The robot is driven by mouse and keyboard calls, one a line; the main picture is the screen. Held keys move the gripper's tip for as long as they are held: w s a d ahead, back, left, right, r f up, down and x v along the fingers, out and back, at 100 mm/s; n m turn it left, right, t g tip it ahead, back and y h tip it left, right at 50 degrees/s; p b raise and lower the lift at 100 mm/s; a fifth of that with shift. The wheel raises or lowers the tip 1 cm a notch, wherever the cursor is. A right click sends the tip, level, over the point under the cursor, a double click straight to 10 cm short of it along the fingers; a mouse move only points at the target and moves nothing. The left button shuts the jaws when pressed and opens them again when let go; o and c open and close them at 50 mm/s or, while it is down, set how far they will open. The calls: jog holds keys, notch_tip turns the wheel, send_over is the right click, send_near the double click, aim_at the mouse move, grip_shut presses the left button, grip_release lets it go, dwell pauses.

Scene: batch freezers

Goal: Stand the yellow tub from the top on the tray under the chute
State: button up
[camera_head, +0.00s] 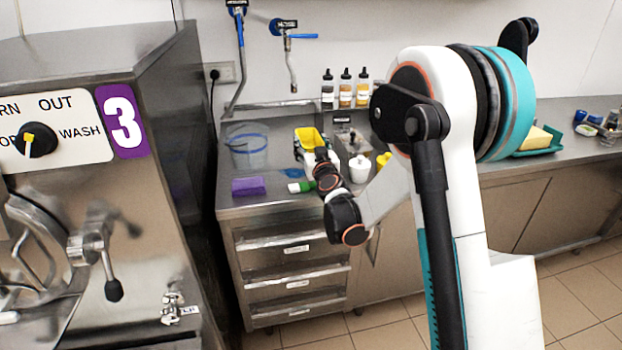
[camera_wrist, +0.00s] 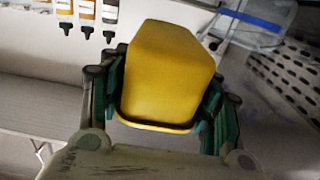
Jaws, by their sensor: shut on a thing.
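The yellow tub (camera_head: 309,137) is at my gripper (camera_head: 318,152), over the steel worktop (camera_head: 262,200) by the back wall. The wrist view shows the tub (camera_wrist: 168,68) between the green finger pads of my gripper (camera_wrist: 163,105), one pad against each side. The gripper is shut on it. Whether the tub's base touches the worktop cannot be told. The batch freezer (camera_head: 160,235) marked 3 stands at the left. I cannot make out a tray under a chute in either view.
A clear bucket (camera_head: 248,150), a purple block (camera_head: 248,186) and a green-capped item (camera_head: 301,186) are left of my gripper. A white pot (camera_head: 360,170) is right. Sauce bottles (camera_head: 345,90) stand behind. Drawers (camera_head: 295,268) lie below; tiled floor (camera_head: 385,318) shows in front.

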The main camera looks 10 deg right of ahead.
notch_tip(320, 180, down, 9)
jog(key=b, duration=0.3)
jog(key=shift+f, duration=0.15)
jog(key=o, duration=1.1)
jog(key=shift+c, duration=0.2)
